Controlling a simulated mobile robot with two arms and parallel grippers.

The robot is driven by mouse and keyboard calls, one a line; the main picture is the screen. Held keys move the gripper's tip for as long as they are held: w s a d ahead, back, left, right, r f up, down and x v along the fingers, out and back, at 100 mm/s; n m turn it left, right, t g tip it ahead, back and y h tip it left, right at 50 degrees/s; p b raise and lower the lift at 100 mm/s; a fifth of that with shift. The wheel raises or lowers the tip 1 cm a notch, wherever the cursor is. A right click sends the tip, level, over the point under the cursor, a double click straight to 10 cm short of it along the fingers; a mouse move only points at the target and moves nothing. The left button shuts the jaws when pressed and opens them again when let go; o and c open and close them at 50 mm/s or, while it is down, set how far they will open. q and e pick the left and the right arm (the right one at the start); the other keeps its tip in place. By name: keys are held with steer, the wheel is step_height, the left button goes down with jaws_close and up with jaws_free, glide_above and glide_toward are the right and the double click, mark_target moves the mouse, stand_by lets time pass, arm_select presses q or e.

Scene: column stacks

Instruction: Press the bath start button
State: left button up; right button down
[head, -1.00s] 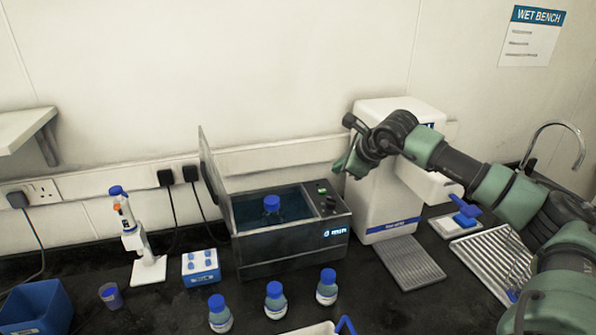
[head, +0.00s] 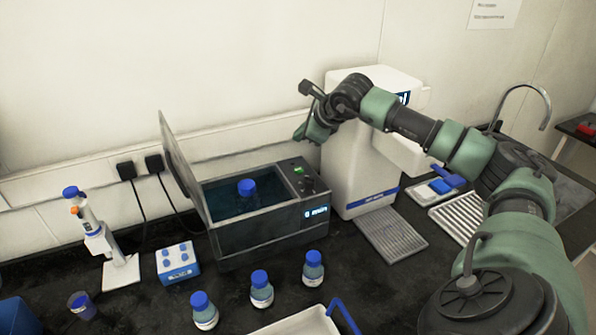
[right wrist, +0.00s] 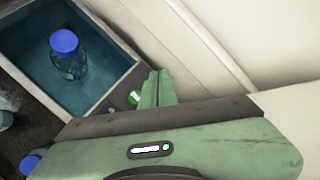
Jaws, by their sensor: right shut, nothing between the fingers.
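The water bath (head: 262,238) is a dark grey box with its lid (head: 182,168) standing open. A blue-capped bottle (head: 247,188) stands in its water. The display (head: 316,212) appears to read "0 min". A small green button (head: 298,170) sits at the back of the control panel, and it also shows in the right wrist view (right wrist: 135,97). My right gripper (head: 300,136) is shut and empty, pointing down above and behind the button, apart from it in the head view. Its closed green fingers (right wrist: 155,84) appear just beside the button in the wrist view. My left gripper is out of view.
Several blue-capped bottles (head: 261,290) stand in front of the bath. A blue-and-white rack (head: 178,262) and a pipette stand (head: 121,272) are to the left. A white dispenser (head: 352,190) with a drip grate (head: 392,236) stands close on the right.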

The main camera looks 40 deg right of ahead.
mark_target(301, 171)
step_height(301, 171, down, 7)
steer(key=b, duration=0.4)
steer(key=shift+f, duration=0.15)
steer(key=shift+f+b, duration=0.25)
steer(key=shift+b, duration=0.2)
steer(key=shift+r, duration=0.1)
stand_by(0.5)
stand_by(0.7)
steer(key=shift+f+b, duration=0.4)
steer(key=shift+b, duration=0.2)
steer(key=shift+s+f+b, duration=0.1)
steer(key=shift+f+b, duration=0.4)
steer(key=shift+b, duration=0.05)
stand_by(0.6)
steer(key=shift+r+p, duration=0.4)
steer(key=shift+r, duration=0.45)
